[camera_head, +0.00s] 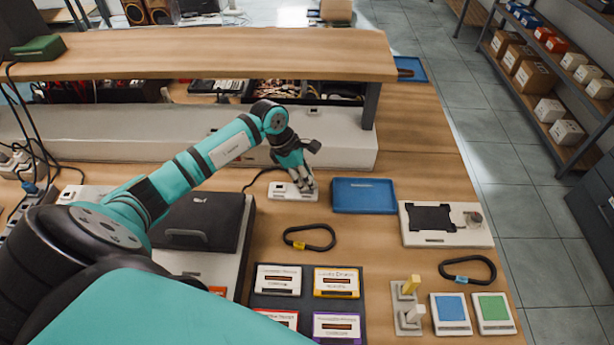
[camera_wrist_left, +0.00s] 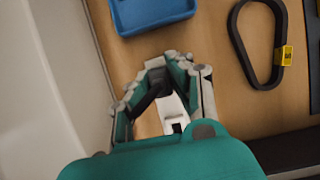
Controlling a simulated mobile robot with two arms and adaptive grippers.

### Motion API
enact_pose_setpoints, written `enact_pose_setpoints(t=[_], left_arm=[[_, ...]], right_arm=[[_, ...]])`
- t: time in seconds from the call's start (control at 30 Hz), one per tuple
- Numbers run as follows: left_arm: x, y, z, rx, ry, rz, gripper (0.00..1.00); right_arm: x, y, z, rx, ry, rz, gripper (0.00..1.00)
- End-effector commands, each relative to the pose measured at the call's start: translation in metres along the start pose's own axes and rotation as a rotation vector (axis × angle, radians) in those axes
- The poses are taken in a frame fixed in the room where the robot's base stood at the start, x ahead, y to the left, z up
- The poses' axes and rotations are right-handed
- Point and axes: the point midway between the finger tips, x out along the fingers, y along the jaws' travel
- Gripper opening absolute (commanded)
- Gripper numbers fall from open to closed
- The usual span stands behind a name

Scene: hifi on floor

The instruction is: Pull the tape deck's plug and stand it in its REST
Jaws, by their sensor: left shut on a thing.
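My left gripper (camera_head: 303,182) reaches down over the table, left of the blue tray. It also shows in the left wrist view (camera_wrist_left: 160,75), with its fingers closed around a black plug (camera_wrist_left: 157,83). A small white block (camera_head: 285,191), apparently the rest, lies directly under the fingers and also shows in the left wrist view (camera_wrist_left: 173,108). A dark cord (camera_head: 254,178) runs up to it from the left. The fingers hide whether the plug is seated in the block. A dark-lidded machine (camera_head: 197,222), possibly the tape deck, sits partly behind my arm. My right gripper is out of view.
A blue tray (camera_head: 363,195) is just right of the gripper. A black loop (camera_head: 309,237), several cassettes (camera_head: 336,282) and a white device (camera_head: 445,223) lie nearer and to the right. A raised wooden shelf (camera_head: 200,54) spans the back. A power strip with cords (camera_head: 20,162) is at far left.

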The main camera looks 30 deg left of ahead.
Motion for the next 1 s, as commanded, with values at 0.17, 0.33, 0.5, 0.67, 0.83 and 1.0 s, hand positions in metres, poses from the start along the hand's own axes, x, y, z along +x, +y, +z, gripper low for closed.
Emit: enact_pose_setpoints(t=[0.17,0.33,0.5,0.67,0.83,1.0], left_arm=[[0.0024,0.0001,-0.0009,0.0,0.0,0.0,0.0],[0.0043,0.0001,-0.0017,0.0,0.0,0.0,0.0],[0.0061,0.0001,-0.0025,0.0,0.0,0.0,0.0],[0.0063,0.0001,-0.0026,0.0,0.0,0.0,0.0],[0.0061,0.0002,-0.0026,0.0,0.0,0.001,0.0],[0.0061,0.0002,-0.0026,0.0,0.0,0.001,0.23]], right_arm=[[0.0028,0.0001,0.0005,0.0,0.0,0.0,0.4],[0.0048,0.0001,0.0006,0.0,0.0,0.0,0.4],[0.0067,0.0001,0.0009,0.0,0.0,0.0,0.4],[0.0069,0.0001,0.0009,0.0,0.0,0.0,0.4],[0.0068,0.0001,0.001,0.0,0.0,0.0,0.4],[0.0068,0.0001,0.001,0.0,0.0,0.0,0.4]])
